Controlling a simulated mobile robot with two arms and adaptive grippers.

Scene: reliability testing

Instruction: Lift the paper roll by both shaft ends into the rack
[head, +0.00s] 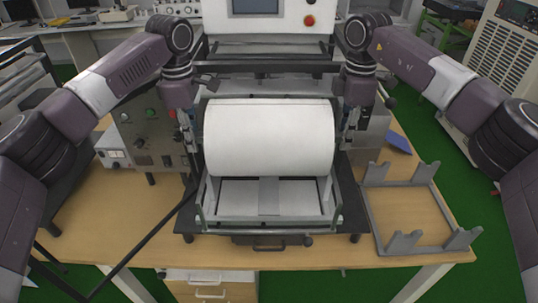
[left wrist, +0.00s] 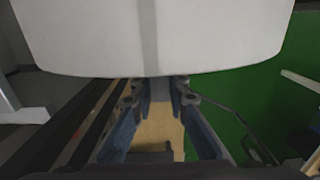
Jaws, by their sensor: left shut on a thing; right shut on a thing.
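The white paper roll (head: 268,137) lies level between my two grippers in the head view, over the bench machine's frame. My left gripper (head: 190,143) points down at its left end, and my right gripper (head: 348,140) points down at its right end. Each is shut on a shaft end; the shaft itself is mostly hidden by the fingers. My left gripper's dark fingers also show in the left wrist view (left wrist: 160,125); a large pale shape fills the top there. A grey rack (head: 405,243) with notched uprights stands empty on the table's right side.
The machine frame (head: 265,222) has uprights just below the roll. A control box (head: 150,130) stands left of it, and a panel with a screen (head: 265,20) behind. A blue object (head: 397,143) lies behind the rack.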

